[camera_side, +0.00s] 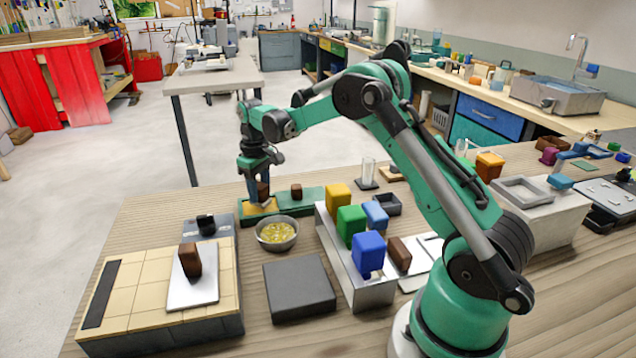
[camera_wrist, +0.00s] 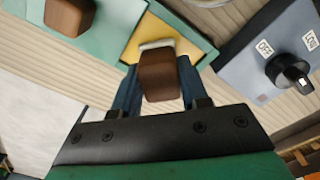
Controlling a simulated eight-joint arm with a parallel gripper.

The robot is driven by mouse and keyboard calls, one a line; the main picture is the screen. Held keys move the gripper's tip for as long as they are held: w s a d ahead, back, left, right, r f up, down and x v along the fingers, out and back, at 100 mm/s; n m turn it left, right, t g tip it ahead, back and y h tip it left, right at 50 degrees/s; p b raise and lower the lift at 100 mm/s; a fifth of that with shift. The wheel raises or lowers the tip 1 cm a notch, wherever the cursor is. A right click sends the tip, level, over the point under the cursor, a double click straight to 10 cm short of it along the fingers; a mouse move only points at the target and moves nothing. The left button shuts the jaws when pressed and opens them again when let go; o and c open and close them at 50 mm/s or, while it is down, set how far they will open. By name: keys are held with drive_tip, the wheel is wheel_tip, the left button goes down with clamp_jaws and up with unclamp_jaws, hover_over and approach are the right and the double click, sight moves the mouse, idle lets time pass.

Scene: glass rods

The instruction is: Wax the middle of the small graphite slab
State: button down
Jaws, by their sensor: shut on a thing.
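My gripper (camera_side: 260,182) is shut on a brown block (camera_wrist: 158,75) with a pale pad on its end; the block also shows in the side view (camera_side: 262,191). The block is over a yellow patch (camera_wrist: 180,45) on a green tray; I cannot tell if they touch. A second brown block (camera_side: 296,191) stands on the green tray (camera_side: 312,196), and also shows in the wrist view (camera_wrist: 70,14). A dark grey slab (camera_side: 299,287), apparently the graphite slab, lies flat and bare on the table. A metal bowl (camera_side: 277,246) holds yellow bits.
A tiled block (camera_side: 130,292) at left carries a white plate (camera_side: 205,290) with a brown block (camera_side: 190,259). A grey dial box (camera_wrist: 240,75) is marked OFF and LOW. Coloured blocks (camera_side: 350,222) stand on a metal stand (camera_side: 375,292) right of the slab.

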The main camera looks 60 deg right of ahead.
sight(259, 185)
drive_tip(key=shift+f, duration=0.6)
idle(1.7)
drive_tip(key=shift+r, duration=3.55)
